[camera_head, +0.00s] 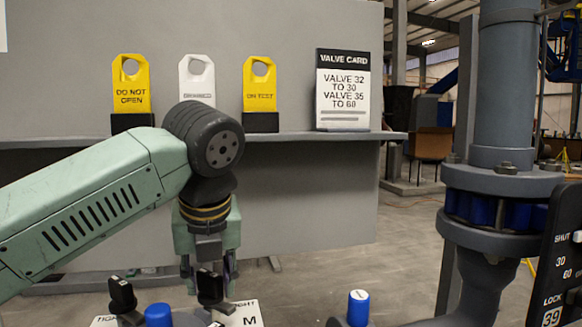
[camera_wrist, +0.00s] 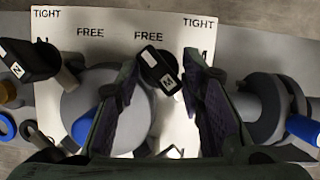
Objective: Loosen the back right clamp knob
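A black clamp knob marked M (camera_wrist: 158,68) stands on a white plate (camera_wrist: 110,25) printed TIGHT and FREE. In the wrist view its bar lies slanted, near the right FREE word. In the head view it is the right knob (camera_head: 210,287), upright below my gripper. My gripper (camera_wrist: 163,65) is open, pointing down, with one finger on each side of this knob; I cannot tell whether either finger touches it. A second black knob, marked N (camera_wrist: 28,60), stands at the left; it also shows in the head view (camera_head: 122,295).
Blue-capped parts (camera_head: 158,315) (camera_head: 358,308) stand near the knobs. A shelf (camera_head: 320,137) behind holds yellow and white tags and a valve card (camera_head: 343,90). A large grey flanged pipe (camera_head: 503,100) and a black lock panel (camera_head: 560,265) stand at right.

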